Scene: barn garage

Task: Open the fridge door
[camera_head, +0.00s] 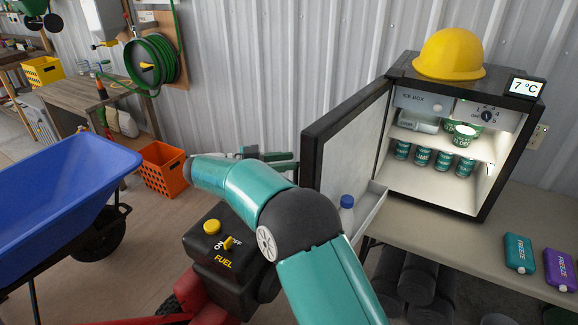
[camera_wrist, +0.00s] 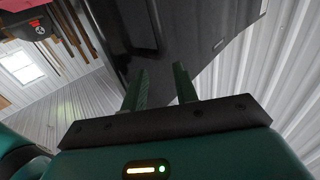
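The small black fridge (camera_head: 388,131) stands on a table, its white, lit inside facing the camera. Its door (camera_head: 345,137) is swung wide open to the left, with a blue-capped bottle (camera_head: 346,216) in the door shelf. My gripper (camera_head: 284,161) is on the outer side of the door, close to its free edge, partly hidden behind my arm. In the wrist view, the two green fingers of my gripper (camera_wrist: 161,84) are apart with nothing seen between them. The dark outer face of the door (camera_wrist: 185,35) lies beyond the fingertips; contact cannot be told.
A yellow hard hat (camera_head: 449,55) and a temperature display (camera_head: 525,86) sit on the fridge. Freeze packs (camera_head: 519,253) lie on the table (camera_head: 440,226). A black-and-red fuel machine (camera_head: 222,250), an orange crate (camera_head: 163,169) and a blue wheelbarrow (camera_head: 60,200) stand to the left.

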